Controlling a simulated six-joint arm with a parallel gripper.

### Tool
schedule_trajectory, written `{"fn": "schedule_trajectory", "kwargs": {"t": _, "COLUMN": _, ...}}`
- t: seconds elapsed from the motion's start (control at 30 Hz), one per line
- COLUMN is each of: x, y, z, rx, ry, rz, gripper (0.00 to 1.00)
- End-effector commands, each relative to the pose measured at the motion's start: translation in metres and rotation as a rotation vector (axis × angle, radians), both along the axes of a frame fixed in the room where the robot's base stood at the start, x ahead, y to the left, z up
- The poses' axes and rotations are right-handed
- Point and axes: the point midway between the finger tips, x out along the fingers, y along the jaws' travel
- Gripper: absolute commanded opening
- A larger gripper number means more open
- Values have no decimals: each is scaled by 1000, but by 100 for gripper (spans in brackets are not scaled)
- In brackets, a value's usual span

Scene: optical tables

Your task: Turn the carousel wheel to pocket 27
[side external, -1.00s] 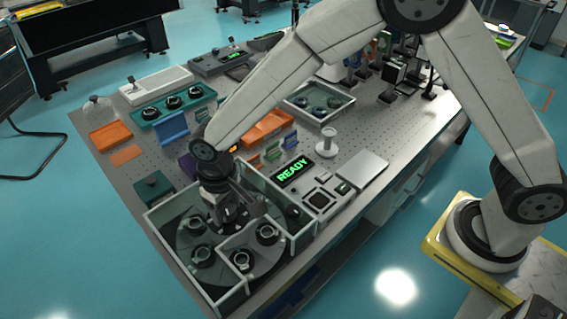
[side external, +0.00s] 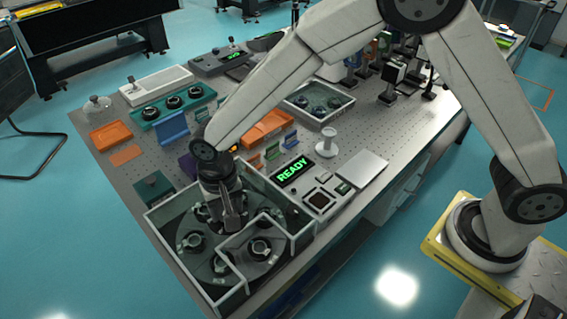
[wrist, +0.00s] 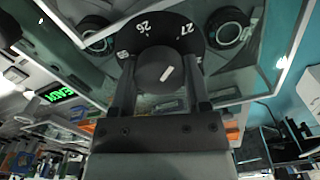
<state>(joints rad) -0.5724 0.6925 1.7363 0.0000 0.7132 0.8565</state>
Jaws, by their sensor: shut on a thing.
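The carousel wheel (side external: 180,262) is a dark round plate inside a clear-walled enclosure, with several ring-shaped parts in its pockets. In the wrist view, its dark round hub knob (wrist: 150,68) has a short white mark slanting to the upper right. A black number disc (wrist: 165,28) behind the knob shows 26 at upper left and 27 at upper right; other labels at its sides are partly hidden. My gripper (side external: 233,222) points down over the wheel's middle. In the wrist view, its fingers (wrist: 162,82) are closed on either side of the knob.
Clear walls (side external: 235,285) with pale rims surround the wheel and stand close to my gripper. A panel with a green READY display (side external: 292,171) is at right of the enclosure. Trays, including a teal one (side external: 172,108), and small parts stand farther back on the table.

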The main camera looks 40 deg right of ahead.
Motion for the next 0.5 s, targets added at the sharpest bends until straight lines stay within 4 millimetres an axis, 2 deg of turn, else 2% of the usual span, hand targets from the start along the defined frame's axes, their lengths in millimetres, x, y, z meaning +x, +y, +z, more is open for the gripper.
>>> {"fn": "schedule_trajectory", "kwargs": {"t": 0.5, "x": 0, "y": 0, "z": 1, "rx": 1, "ry": -1, "rz": -163, "gripper": 0}}
